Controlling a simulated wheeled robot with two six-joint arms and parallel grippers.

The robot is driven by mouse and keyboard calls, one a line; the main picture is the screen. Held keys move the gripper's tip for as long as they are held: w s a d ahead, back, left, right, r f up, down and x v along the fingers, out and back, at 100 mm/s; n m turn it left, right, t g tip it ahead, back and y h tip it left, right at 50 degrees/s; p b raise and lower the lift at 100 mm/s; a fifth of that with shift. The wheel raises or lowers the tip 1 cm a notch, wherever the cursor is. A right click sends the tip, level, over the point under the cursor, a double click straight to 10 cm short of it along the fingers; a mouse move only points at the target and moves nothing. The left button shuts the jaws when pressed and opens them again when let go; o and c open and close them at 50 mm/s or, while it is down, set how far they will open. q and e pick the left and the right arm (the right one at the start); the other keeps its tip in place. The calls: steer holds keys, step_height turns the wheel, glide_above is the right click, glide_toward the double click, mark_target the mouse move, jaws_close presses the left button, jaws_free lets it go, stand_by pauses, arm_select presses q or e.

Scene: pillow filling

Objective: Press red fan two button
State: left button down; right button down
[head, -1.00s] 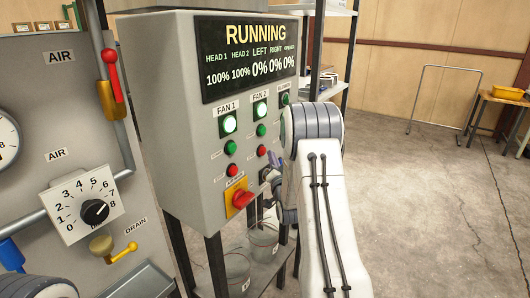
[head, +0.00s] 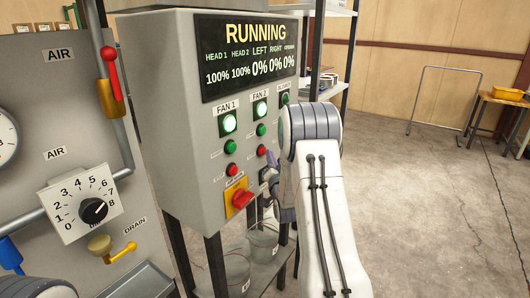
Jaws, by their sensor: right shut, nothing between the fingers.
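The red fan two button (head: 261,150) is on the front of the grey control box, below the green fan two button (head: 261,129) and the lit lamp (head: 260,108) under the "FAN 2" label. My right gripper (head: 270,158) is shut and empty. Its tip is just right of and slightly below the red button in the picture; whether it touches the panel I cannot tell. My right forearm hides part of the gripper and the box's right column. My left gripper is out of view.
The control box (head: 160,100) has a "RUNNING" screen (head: 249,55). A red emergency knob (head: 241,199) on a yellow plate and the red fan one button (head: 231,170) are close by. Buckets (head: 263,240) stand below. The floor at right is open.

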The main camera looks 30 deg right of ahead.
steer(key=shift+w+a, duration=0.2)
steer(key=shift+w, duration=0.25)
stand_by(0.3)
steer(key=shift+s+d, duration=0.1)
steer(key=shift+s, duration=0.05)
steer(key=shift+s+d+b, duration=0.25)
steer(key=shift+s+b, duration=0.3)
steer(key=shift+s, duration=0.2)
steer(key=shift+s+d+b, duration=0.2)
steer(key=shift+s+d, duration=0.15)
steer(key=shift+s, duration=0.4)
steer(key=shift+s+d+b, duration=0.25)
steer(key=shift+s+d, duration=0.05)
steer(key=shift+s, duration=0.5)
steer(key=shift+s+d+b, duration=0.2)
steer(key=shift+s+d, duration=0.15)
steer(key=shift+s, duration=0.4)
